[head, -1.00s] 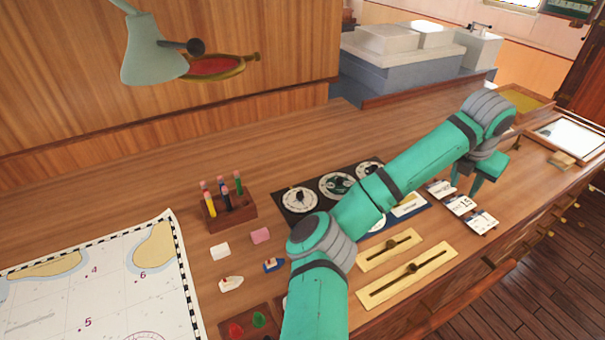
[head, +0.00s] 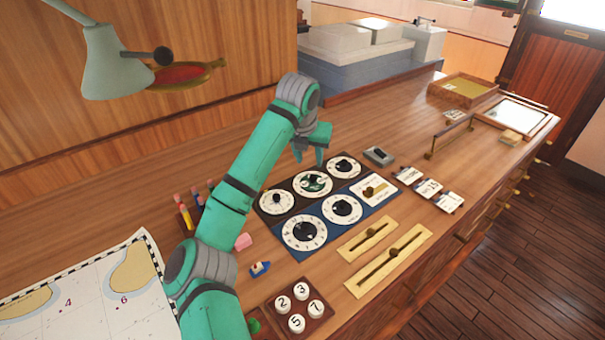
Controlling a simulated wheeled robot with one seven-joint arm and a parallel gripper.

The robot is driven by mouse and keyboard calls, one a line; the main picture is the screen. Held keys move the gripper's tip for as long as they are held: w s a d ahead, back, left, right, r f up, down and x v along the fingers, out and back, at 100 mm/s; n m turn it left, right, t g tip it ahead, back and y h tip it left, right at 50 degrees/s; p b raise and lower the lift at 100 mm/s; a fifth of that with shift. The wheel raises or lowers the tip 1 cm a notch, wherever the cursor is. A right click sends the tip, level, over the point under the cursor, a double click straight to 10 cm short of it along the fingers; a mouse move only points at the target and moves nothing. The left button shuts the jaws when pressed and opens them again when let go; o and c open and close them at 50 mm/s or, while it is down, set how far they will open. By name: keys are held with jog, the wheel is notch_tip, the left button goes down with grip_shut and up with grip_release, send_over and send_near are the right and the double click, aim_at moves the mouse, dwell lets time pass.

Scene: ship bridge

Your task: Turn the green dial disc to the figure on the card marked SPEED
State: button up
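A dial with a dark green middle (head: 313,184) sits in the middle of the back row of a dial panel (head: 265,208). The finer marks of this dial are too small to read. Three small white cards stand right of the panel: one at the back (head: 408,176), a middle one (head: 428,187) that seems to read 15, and a front one (head: 448,201). I cannot read which is marked SPEED. My gripper (head: 309,160) is above the back edge of the panel, just behind the green dial, fingers pointing down. The fingers look apart, with nothing between them.
Other dials, such as a white one (head: 305,232), surround the green dial. Brass slider plates (head: 391,261) lie in front. Numbered white buttons (head: 297,323), a pencil holder (head: 190,222) and a chart (head: 75,305) are left. A grey box (head: 379,156) sits right of the panel.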

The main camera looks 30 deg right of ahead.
aim_at(313, 177)
jog(key=x, duration=0.9)
jog(key=shift+d+f, duration=0.15)
jog(key=shift+f, duration=0.2)
jog(key=shift+w, duration=0.15)
grip_shut()
jog(key=shift+d, duration=0.1)
